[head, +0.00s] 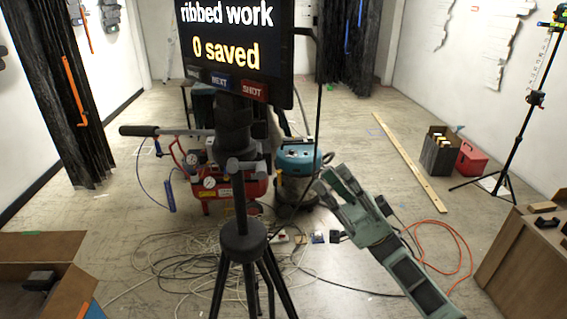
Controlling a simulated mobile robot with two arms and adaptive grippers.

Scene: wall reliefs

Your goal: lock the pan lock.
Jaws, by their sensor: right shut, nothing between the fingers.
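A black tripod (243,240) stands in the middle of the head view and carries a screen (235,52). A dark pan handle (140,131) reaches out to the left from its head. A grey T-shaped lever (246,166) sits on the near side, below the head; it may be the pan lock, but I cannot tell for sure, nor whether it is locked. My right gripper (329,184) is grey-green, shut and empty. In the picture it is right of the tripod, apart from the lever. My left gripper is not in view.
Behind the tripod stand a red compressor (222,188) and a teal machine (298,160). Loose cables (185,253) lie around the tripod's legs. An open cardboard box (75,291) is at lower left and a wooden cabinet (515,265) at lower right.

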